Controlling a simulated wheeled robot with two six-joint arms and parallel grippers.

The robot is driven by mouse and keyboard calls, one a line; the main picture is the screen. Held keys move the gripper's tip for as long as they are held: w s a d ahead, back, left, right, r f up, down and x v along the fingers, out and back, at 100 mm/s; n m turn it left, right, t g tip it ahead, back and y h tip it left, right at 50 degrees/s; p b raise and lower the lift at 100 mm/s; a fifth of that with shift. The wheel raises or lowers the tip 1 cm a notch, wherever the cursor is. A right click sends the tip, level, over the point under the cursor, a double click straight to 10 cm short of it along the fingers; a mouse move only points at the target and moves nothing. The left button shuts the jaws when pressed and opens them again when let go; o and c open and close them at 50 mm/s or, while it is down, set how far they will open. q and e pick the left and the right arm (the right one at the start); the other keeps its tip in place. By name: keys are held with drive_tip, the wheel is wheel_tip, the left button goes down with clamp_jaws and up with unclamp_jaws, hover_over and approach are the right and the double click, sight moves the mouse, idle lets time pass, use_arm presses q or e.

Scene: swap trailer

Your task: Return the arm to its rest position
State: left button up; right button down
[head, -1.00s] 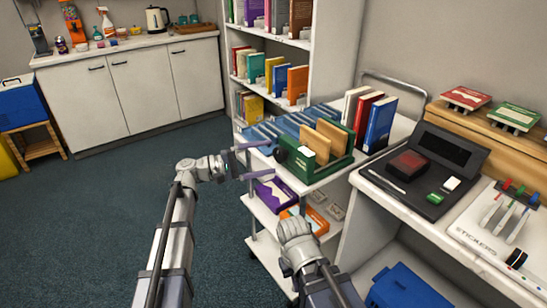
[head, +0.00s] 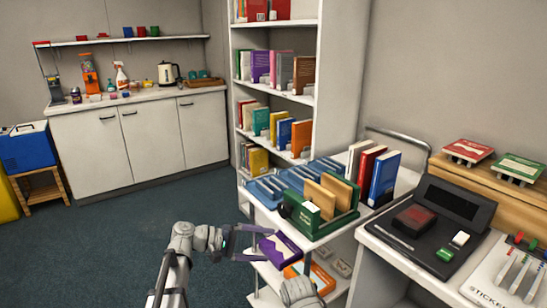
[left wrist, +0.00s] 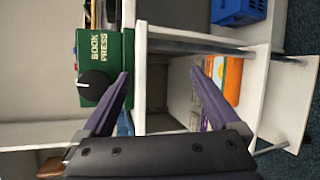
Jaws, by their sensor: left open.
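My left gripper (head: 262,243) is open and empty, with its purple fingers pointing right beside the book cart in the head view. In the left wrist view its two fingers (left wrist: 161,73) stand wide apart with nothing between them. The green book press (head: 318,215) with its black knob is on the cart top, above and right of this gripper. It also shows left of the fingers in the left wrist view (left wrist: 104,55). Of my right arm only a rounded grey link (head: 300,292) shows at the bottom edge; its fingers are not seen.
A desk with a black device (head: 440,225) stands at right. A tall bookshelf (head: 338,90) stands behind. Open carpet (head: 110,245) lies at left.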

use_arm(q)
drive_tip(key=s+a+f+m+g+y, duration=0.2)
drive_tip(key=s+f+y, duration=0.55)
drive_tip(key=f, duration=0.35)
drive_tip(key=s+a+f+m+y, duration=0.3)
drive_tip(key=s+a+f+y, duration=0.2)
drive_tip(key=s+a+y, duration=0.25)
drive_tip(key=s+d+r+m+p, duration=0.1)
drive_tip(key=s+d+r+p, duration=0.1)
drive_tip(key=r+p, duration=0.6)
drive_tip(key=s+d+r+m+p, duration=0.1)
drive_tip(key=d+r+p, duration=0.3)
drive_tip(key=r+p, duration=0.5)
drive_tip(key=s+d+r+m+g+p, duration=0.1)
drive_tip(key=s+d+r+m+p, duration=0.1)
drive_tip(key=r+p, duration=0.6)
drive_tip(key=shift+s+d+r+y, duration=0.25)
drive_tip(key=shift+s+d+y, duration=0.15)
drive_tip(key=shift+s+d, duration=0.2)
